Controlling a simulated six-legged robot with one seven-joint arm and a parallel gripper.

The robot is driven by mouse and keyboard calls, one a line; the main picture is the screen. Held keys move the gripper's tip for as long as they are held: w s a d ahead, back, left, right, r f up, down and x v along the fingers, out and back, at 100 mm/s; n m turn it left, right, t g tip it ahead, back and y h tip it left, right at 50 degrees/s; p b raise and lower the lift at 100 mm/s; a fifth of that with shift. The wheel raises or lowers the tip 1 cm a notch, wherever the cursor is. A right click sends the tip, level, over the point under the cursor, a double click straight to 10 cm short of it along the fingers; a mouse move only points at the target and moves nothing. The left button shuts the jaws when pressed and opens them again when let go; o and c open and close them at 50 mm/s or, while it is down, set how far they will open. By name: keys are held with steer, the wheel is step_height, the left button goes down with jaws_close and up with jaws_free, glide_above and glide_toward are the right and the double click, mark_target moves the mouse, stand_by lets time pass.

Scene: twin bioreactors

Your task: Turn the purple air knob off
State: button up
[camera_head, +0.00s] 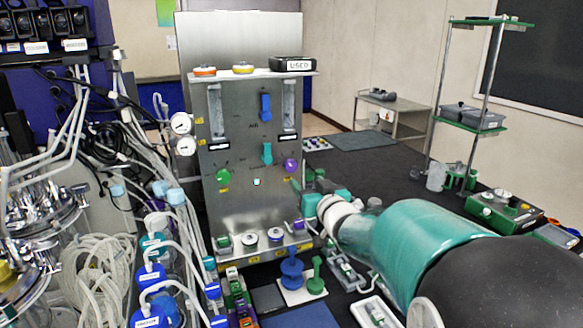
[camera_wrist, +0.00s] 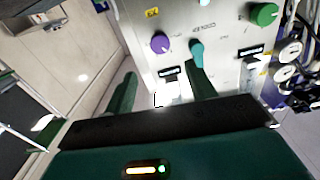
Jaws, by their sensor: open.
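The purple air knob (camera_head: 290,165) is on the right side of the upright steel panel (camera_head: 240,195). In the wrist view the purple knob (camera_wrist: 160,43) is above and between my fingers, and they are apart from it. My gripper (camera_wrist: 164,76) is open and empty, with one green finger on each side. In the head view my gripper (camera_head: 312,180) is just right of the panel, partly hidden by my arm. A teal handle (camera_head: 267,153) is left of the purple knob; in the wrist view this handle (camera_wrist: 196,50) appears just beyond the right fingertip.
A green knob (camera_head: 223,176) is on the panel's left side, with a blue handle (camera_head: 265,107) higher up. A shelf (camera_head: 250,75) across the panel holds a black box (camera_head: 293,64). Tubing (camera_head: 100,265) and bottles crowd the left.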

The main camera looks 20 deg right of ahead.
mark_target(292, 166)
steer(key=w, duration=1.1)
steer(key=shift+f, duration=0.1)
steer(key=c, duration=1)
